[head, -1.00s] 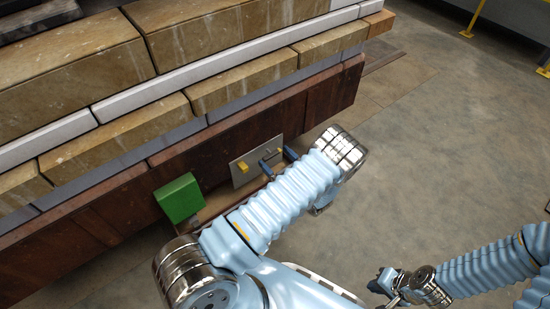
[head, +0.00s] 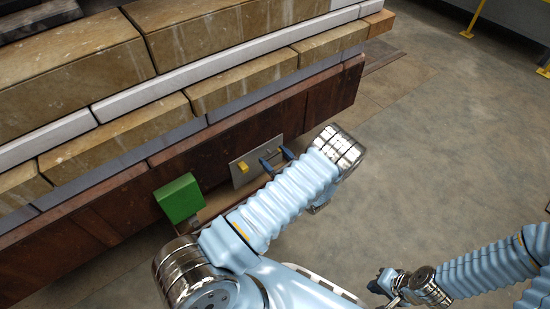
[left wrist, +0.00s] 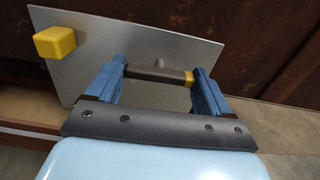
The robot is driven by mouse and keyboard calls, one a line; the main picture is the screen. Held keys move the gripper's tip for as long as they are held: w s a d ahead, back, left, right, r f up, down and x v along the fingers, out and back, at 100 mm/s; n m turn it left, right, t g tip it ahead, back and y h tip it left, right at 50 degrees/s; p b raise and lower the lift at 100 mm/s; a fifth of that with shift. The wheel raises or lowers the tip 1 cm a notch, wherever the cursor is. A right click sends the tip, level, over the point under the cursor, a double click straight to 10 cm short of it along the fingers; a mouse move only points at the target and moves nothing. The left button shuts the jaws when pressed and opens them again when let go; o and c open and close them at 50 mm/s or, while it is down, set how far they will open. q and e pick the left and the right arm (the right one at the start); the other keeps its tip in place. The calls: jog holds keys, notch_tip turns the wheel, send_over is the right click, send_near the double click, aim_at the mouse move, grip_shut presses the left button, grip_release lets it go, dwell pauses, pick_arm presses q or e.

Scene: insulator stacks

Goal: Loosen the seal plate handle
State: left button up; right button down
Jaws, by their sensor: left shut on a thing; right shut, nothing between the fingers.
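The seal plate (head: 256,150) is a flat grey metal sheet on the rust-brown lower wall; it also fills the upper part of the left wrist view (left wrist: 95,70). A yellow block (head: 243,167) sits on its left part, also in the left wrist view (left wrist: 55,42). The seal plate handle (left wrist: 155,74) is a dark bar with a yellow end, joined to the plate by a short post. My left gripper (left wrist: 157,80) is shut on the handle, one blue finger at each end; it also shows in the head view (head: 275,159). My right gripper (head: 378,284) is shut and empty, low at the right.
A green box (head: 179,199) sticks out from the brown wall (head: 225,150) left of the plate. Above are rows of tan blocks (head: 115,140) and a white ledge (head: 250,74).

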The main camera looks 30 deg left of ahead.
pick_arm(q)
jog(key=n+b, duration=0.3)
jog(key=n, duration=0.6)
jog(key=shift+s+f+n, duration=0.1)
jog(key=shift+f+n, duration=0.05)
jog(key=shift+n, duration=0.15)
jog(key=n+b, duration=0.4)
jog(key=n, duration=0.4)
jog(key=shift+n, duration=0.6)
jog(key=o, duration=0.9)
jog(key=shift+o, duration=0.2)
jog(key=shift+d, duration=0.1)
